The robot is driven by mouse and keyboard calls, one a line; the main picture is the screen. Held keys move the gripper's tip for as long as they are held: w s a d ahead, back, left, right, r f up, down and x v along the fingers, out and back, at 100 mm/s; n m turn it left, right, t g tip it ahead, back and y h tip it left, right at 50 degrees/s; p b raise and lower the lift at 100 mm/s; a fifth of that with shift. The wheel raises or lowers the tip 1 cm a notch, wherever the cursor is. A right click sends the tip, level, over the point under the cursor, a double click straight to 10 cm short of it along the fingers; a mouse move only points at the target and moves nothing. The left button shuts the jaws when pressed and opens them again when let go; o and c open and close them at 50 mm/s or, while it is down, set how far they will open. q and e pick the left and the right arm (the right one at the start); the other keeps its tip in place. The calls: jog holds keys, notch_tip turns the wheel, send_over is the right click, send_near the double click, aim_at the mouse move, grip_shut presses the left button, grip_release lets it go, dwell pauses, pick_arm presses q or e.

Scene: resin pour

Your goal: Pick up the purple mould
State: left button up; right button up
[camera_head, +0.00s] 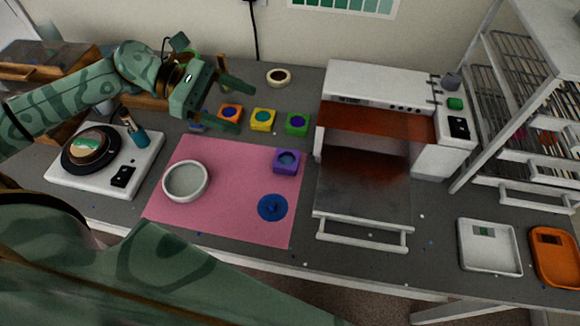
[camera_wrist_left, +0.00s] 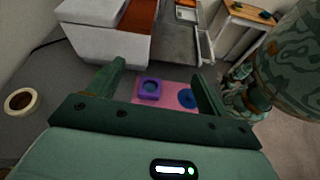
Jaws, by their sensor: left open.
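The purple mould (camera_head: 287,160) is a small square block with a round recess. It sits near the upper right corner of the pink mat (camera_head: 225,222). In the left wrist view the purple mould (camera_wrist_left: 150,89) shows beyond my fingers, between them in the picture. My left gripper (camera_head: 246,109) is open and empty, above the back of the table, to the upper left of the purple mould and apart from it. Its two fingers also show in the left wrist view (camera_wrist_left: 158,68). I cannot make out my right gripper in either view.
Orange (camera_head: 230,113), yellow (camera_head: 263,119) and green (camera_head: 297,123) moulds stand in a row behind the mat. A white bowl (camera_head: 185,195) and a blue disc (camera_head: 272,208) are on the mat. An open white oven (camera_head: 350,82) stands to the right. A tape roll (camera_head: 279,77) lies behind.

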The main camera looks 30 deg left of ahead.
pick_arm(q)
jog(key=b, duration=0.9)
send_near(277, 157)
jog(key=shift+w+d+f+n+g, duration=0.15)
jog(key=shift+d+f, duration=0.1)
jog(key=shift+d, duration=0.25)
jog(key=shift+w+d+f+n+g, duration=0.15)
jog(key=shift+d+f, duration=0.1)
jog(key=shift+d, duration=0.3)
jog(key=shift+d+f, duration=0.15)
jog(key=shift+d+f+b, duration=0.1)
jog(key=shift+d+b, duration=0.25)
jog(key=shift+d, duration=0.05)
jog(key=x, duration=0.4)
jog(key=b+x, duration=0.1)
jog(key=x, duration=0.1)
jog(key=shift+w+d, duration=0.1)
jog(key=shift+w, duration=0.2)
jog(key=c, duration=1.1)
pick_arm(e)
jog(key=s+f+g, duration=0.1)
jog(key=s+f, duration=0.2)
jog(key=f, duration=0.9)
jog(key=shift+s, duration=0.2)
